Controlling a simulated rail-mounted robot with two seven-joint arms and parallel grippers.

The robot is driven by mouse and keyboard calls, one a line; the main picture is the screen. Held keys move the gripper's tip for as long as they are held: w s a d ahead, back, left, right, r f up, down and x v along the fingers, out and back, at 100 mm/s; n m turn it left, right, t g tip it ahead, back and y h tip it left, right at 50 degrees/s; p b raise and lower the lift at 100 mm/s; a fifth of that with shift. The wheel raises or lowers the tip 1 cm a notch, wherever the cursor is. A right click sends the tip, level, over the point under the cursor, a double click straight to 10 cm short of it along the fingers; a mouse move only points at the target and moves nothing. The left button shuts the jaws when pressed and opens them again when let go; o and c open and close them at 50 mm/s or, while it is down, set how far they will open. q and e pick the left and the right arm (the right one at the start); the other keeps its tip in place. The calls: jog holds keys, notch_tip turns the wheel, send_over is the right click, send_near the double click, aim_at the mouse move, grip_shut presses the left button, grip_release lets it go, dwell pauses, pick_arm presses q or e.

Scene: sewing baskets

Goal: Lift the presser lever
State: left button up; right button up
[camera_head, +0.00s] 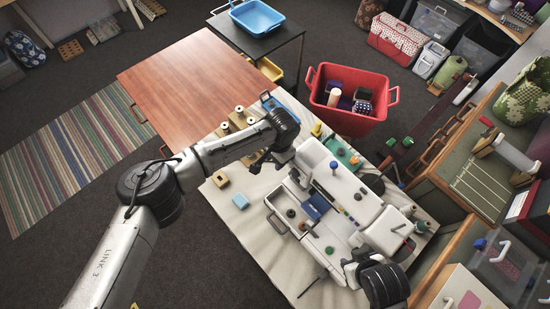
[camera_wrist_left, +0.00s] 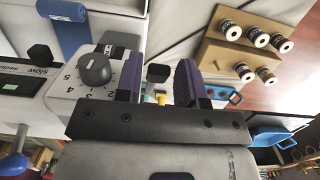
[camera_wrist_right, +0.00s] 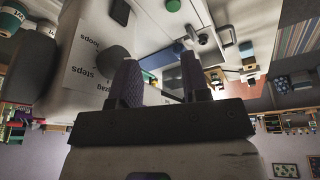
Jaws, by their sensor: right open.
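The white sewing machine (camera_head: 352,200) stands on a pale cloth. A blue ball knob (camera_head: 333,165) shows near its left end; a blue knob (camera_wrist_left: 12,166) also shows in the left wrist view. I cannot tell for certain which part is the presser lever. My left gripper (camera_head: 262,160) is beside the machine's left end. In the left wrist view its fingers (camera_wrist_left: 159,84) are apart, near a numbered dial (camera_wrist_left: 95,69), with a small yellow piece (camera_wrist_left: 161,98) showing between them. My right gripper (camera_head: 350,268) is open at the machine's near end, by its labelled panel (camera_wrist_right: 90,65).
Spool holders (camera_head: 238,118) and a light-blue block (camera_head: 240,201) lie left of the machine. A red basket (camera_head: 350,118) stands behind it. A wooden table (camera_head: 185,85) is at the back left, largely clear. Shelves with a cutting mat (camera_head: 478,175) border the right.

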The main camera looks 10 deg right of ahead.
pick_arm(q)
jog(key=shift+o, duration=1)
jog(key=shift+r, duration=0.1)
notch_tip(320, 180, up, 14)
jog(key=d+b, duration=0.1)
jog(key=b, duration=0.1)
jog(key=shift+w+d+f+b, duration=0.15)
jog(key=shift+w+f+b, duration=0.05)
jog(key=shift+w+b, duration=0.2)
